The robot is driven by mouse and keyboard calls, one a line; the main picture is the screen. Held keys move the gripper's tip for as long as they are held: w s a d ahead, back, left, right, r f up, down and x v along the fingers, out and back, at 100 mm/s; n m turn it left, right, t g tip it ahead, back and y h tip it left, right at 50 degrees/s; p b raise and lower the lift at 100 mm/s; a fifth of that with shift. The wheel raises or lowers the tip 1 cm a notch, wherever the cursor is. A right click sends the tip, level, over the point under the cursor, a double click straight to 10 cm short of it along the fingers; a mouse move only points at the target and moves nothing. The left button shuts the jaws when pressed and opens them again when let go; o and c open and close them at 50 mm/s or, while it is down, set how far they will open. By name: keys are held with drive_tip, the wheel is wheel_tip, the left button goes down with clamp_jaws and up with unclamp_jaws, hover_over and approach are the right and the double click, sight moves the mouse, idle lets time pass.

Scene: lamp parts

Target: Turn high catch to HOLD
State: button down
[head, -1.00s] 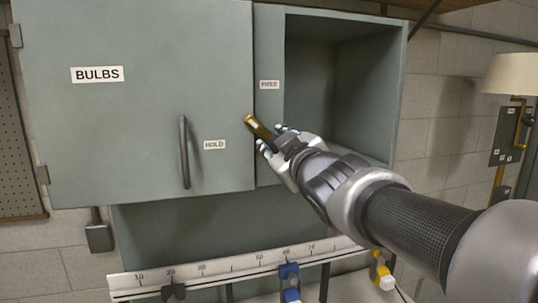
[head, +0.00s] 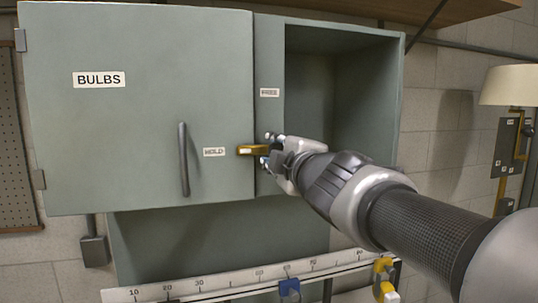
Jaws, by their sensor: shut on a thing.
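The high catch (head: 249,150) is a short brass bar at the right edge of the shut BULBS cabinet door (head: 110,130). It lies about level, and its left end is beside the HOLD label (head: 214,152) on the door. The FREE label (head: 269,92) is above it on the frame strip. My gripper (head: 268,152) is shut on the right part of the catch, coming from the right. The fingers hide the catch's right end and pivot.
The door has a dark vertical handle (head: 184,160). An open empty compartment (head: 345,100) is right of the frame strip. A ruled rail (head: 220,282) with a blue clamp (head: 289,288) and a yellow clamp (head: 384,275) runs below. A lamp (head: 510,86) stands at the right.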

idle(0.6)
drive_tip(key=c, duration=1.1)
unclamp_jaws()
drive_tip(key=shift+s, duration=0.1)
drive_tip(key=v, duration=1.1)
drive_tip(key=shift+s+d, duration=0.15)
drive_tip(key=shift+s, duration=0.2)
